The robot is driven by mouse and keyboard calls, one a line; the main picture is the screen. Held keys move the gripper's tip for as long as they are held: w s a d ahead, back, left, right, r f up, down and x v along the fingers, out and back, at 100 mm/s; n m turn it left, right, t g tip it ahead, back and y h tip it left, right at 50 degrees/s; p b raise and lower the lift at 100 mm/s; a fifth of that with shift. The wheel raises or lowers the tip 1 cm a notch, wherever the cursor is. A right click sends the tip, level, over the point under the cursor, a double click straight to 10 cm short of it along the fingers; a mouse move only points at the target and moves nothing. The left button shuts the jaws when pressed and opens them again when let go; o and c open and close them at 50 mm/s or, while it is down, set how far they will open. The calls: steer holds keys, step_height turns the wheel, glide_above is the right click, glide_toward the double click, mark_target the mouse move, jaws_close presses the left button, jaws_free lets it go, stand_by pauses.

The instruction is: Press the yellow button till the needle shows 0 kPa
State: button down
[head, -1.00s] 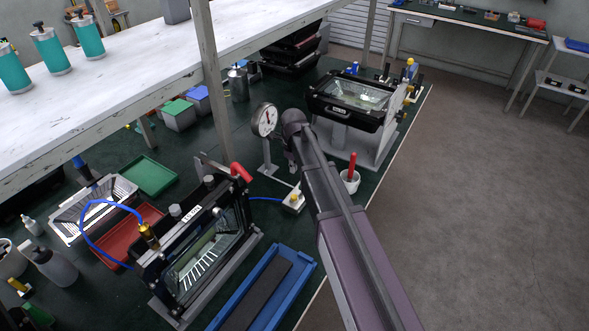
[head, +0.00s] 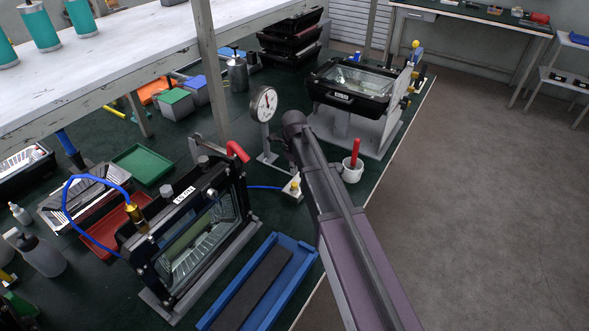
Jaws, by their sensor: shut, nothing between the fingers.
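The yellow button (head: 295,186) sits on a small pale block (head: 291,195) on the dark green bench, joined to a blue hose. The round white pressure gauge (head: 264,103) stands on a grey post behind it. Its needle shows as a small dark and red mark near the middle of the dial, but the scale is too small to read. My gripper (head: 291,163) is a small dark shape below my wrist, shut and empty, just above the button in the picture. My arm partly hides it, and I cannot tell whether it touches the button.
A black-framed floodlight housing (head: 200,225) stands in a fixture at front left, with a blue hose on its brass fitting. A blue tray (head: 305,255) lies in front. A white cup (head: 352,172) with a red-handled tool stands right of my arm. Another housing (head: 350,88) is behind.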

mark_target(295, 185)
steer(key=shift+f+b, duration=2.2)
steer(key=shift+f, duration=0.3)
steer(key=shift+f+b, duration=0.8)
steer(key=shift+b, duration=0.05)
steer(key=shift+s+f+b, duration=0.2)
steer(key=shift+b, duration=0.15)
steer(key=shift+s+d, duration=0.15)
stand_by(4.2)
